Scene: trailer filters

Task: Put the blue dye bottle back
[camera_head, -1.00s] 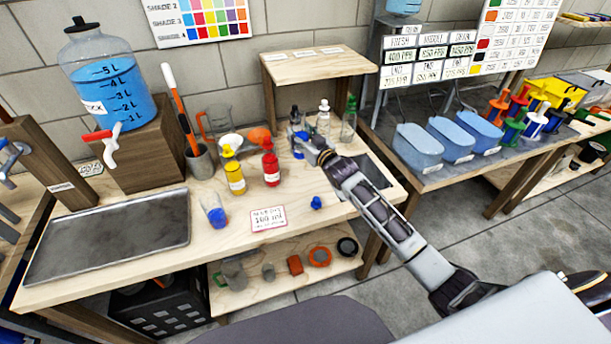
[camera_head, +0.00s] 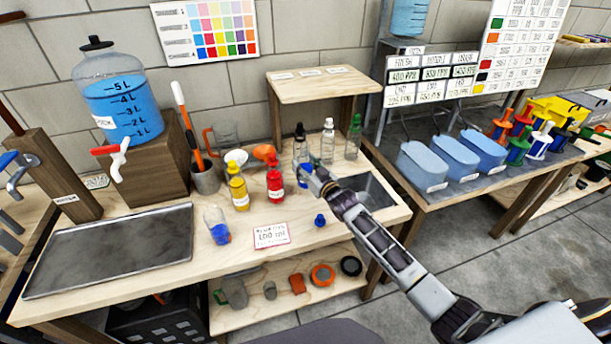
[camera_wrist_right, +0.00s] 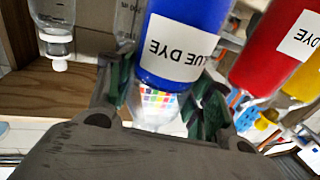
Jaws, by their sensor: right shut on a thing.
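The blue dye bottle (camera_head: 304,171) is at the back right of the wooden bench, beside the red bottle (camera_head: 275,183) and the yellow bottle (camera_head: 238,189). My right gripper (camera_head: 315,176) is shut on it and hides part of it. In the right wrist view the blue bottle (camera_wrist_right: 185,38), with an upside-down "BLUE DYE" label, sits between the two fingers of the gripper (camera_wrist_right: 165,105). I cannot tell whether its base touches the bench. A loose blue cap (camera_head: 320,219) lies on the bench in front. My left gripper is not in view.
Clear bottles, one with a dark top (camera_head: 300,145), stand behind, below a small wooden shelf (camera_head: 322,84). A beaker with blue liquid (camera_head: 217,227) and a sign (camera_head: 271,235) are near the front edge. A sink (camera_head: 368,190) lies to the right.

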